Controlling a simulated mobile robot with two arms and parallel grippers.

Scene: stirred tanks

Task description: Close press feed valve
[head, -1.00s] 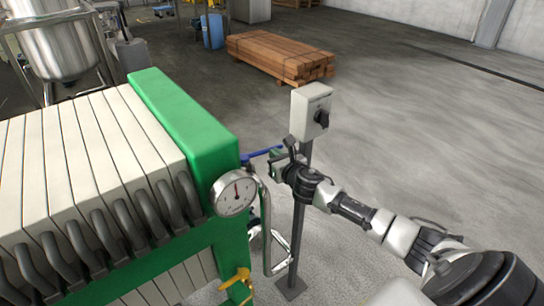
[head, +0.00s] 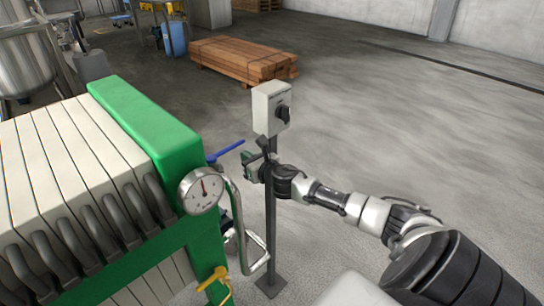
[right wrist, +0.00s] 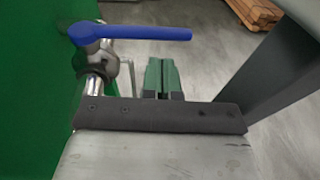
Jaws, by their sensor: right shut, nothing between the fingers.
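A valve with a blue lever (head: 227,151) sits at the right end of the green press frame (head: 150,120), behind the pressure gauge. In the right wrist view the blue lever (right wrist: 150,34) points right from its metal stem, across the line of my fingers. My right gripper (head: 247,164) is shut and empty, just right of and slightly below the lever's free end in the head view. Its green fingertips (right wrist: 160,76) show together below the lever in the wrist view, with a visible gap. My left gripper is not in view.
A grey switch box (head: 271,108) on a post (head: 270,220) stands close to my right gripper. The gauge (head: 200,191), a bent steel pipe (head: 240,215) and a yellow handle (head: 214,279) are at the press. Stacked timber (head: 240,60) lies behind; the floor to the right is clear.

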